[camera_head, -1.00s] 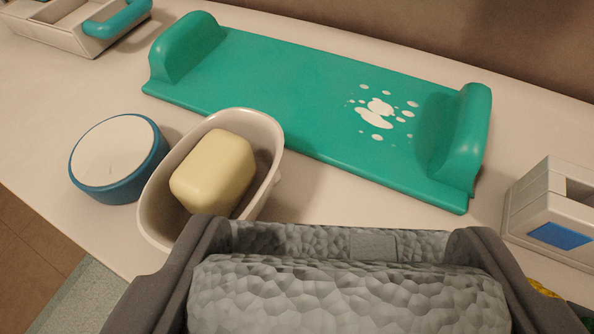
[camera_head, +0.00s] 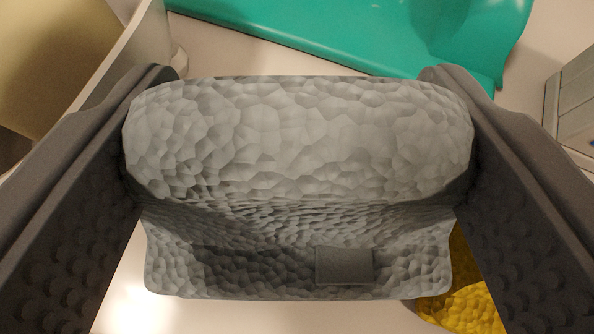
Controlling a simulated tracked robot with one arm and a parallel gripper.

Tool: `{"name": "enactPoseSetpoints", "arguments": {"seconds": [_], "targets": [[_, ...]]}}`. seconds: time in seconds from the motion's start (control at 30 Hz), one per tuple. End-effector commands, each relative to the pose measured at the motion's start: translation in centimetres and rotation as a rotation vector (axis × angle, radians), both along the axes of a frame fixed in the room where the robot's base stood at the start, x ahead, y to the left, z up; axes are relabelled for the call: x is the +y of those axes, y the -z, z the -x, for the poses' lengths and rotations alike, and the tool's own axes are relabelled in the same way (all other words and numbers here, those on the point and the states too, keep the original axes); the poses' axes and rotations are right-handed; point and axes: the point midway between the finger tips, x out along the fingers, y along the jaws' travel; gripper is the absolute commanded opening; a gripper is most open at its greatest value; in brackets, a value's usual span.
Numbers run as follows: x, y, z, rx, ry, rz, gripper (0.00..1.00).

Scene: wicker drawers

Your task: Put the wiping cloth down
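The wiping cloth (camera_head: 300,140) is grey with a faceted texture and a small square tag near its lower edge. It fills the middle of the view. My gripper (camera_head: 300,170) is shut on it, with one dark finger at each side. The cloth is above or at the pale counter (camera_head: 230,52); I cannot tell whether it touches the surface. It hides much of the counter beneath it.
A green tray (camera_head: 340,38) lies beyond the cloth. A cream bowl (camera_head: 135,50) with a pale yellow block (camera_head: 45,60) is close at upper left. A grey box (camera_head: 575,105) stands at right. A yellow object (camera_head: 465,308) shows at lower right.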

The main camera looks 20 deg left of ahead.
Motion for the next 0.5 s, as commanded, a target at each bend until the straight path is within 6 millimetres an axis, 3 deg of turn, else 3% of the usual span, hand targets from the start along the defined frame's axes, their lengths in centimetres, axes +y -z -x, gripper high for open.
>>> {"name": "enactPoseSetpoints", "arguments": {"seconds": [0.13,0.47,0.5], "targets": [[-0.1,2.1,0.0,0.001,0.0,0.001,0.41],[0.1,2.2,0.0,-0.001,-0.002,0.0,0.41],[0.1,2.3,0.0,0.0,-0.002,0.0,0.66]]}}
